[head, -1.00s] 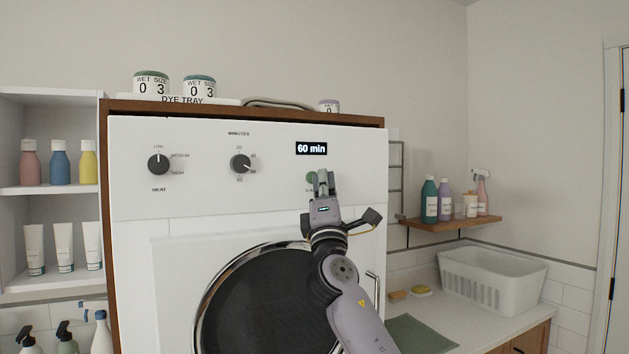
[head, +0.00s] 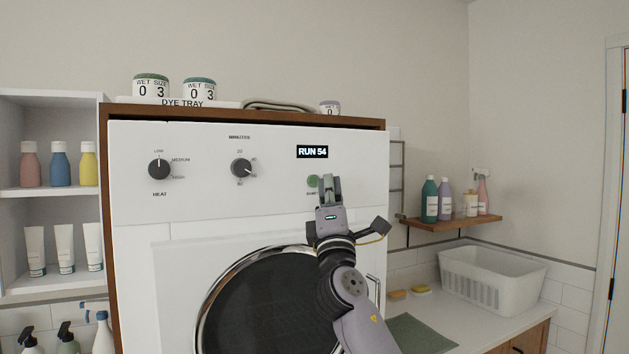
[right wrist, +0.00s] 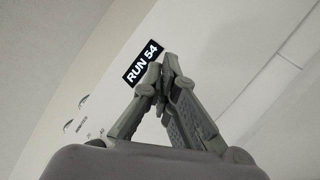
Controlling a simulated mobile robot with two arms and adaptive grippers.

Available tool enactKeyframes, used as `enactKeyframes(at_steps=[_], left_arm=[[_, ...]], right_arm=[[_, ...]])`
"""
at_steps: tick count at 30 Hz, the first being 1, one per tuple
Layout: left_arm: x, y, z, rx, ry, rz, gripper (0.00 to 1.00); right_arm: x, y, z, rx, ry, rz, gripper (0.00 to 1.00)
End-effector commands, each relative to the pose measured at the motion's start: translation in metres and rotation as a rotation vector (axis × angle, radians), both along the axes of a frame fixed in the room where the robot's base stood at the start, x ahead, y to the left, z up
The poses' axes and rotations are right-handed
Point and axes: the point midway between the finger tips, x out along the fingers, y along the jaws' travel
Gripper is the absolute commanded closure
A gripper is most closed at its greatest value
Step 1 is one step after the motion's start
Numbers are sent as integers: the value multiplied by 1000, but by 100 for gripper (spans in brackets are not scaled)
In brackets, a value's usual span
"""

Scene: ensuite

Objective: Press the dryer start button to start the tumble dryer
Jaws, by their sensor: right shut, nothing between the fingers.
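The white tumble dryer (head: 210,216) stands in a brown wooden surround, with its round dark door (head: 265,305) below the panel. The display (head: 312,152) reads "RUN 54", and it also shows in the right wrist view (right wrist: 143,62). The green start button (head: 312,181) is partly covered by my right gripper (head: 330,182). My right gripper is shut and empty, its fingertips in front of the panel just right of the button. I cannot tell whether they touch the panel. In the right wrist view its fingertips (right wrist: 165,72) meet beside the display. My left gripper is not in view.
A heat knob (head: 159,169) and a minutes knob (head: 242,169) sit left on the panel. A dye tray (head: 225,103) with labelled jars stands on top. At right are a bottle shelf (head: 445,225) and a white basket (head: 492,275) on the counter. Shelves with bottles stand at left.

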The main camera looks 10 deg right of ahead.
Motion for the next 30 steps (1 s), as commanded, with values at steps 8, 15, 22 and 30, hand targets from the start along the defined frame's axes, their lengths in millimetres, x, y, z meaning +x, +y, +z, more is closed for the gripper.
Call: enactKeyframes(at_steps=[8, 15, 22, 30], left_arm=[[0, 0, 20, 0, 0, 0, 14], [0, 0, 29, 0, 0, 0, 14], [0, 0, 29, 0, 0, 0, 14], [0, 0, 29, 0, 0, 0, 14]], right_arm=[[-28, -7, 3, -1, 1, 1, 100], [-48, -13, 2, -1, 0, 0, 100], [-51, -13, 0, -1, 1, 0, 100], [-51, -13, 0, -1, 0, 0, 100]])
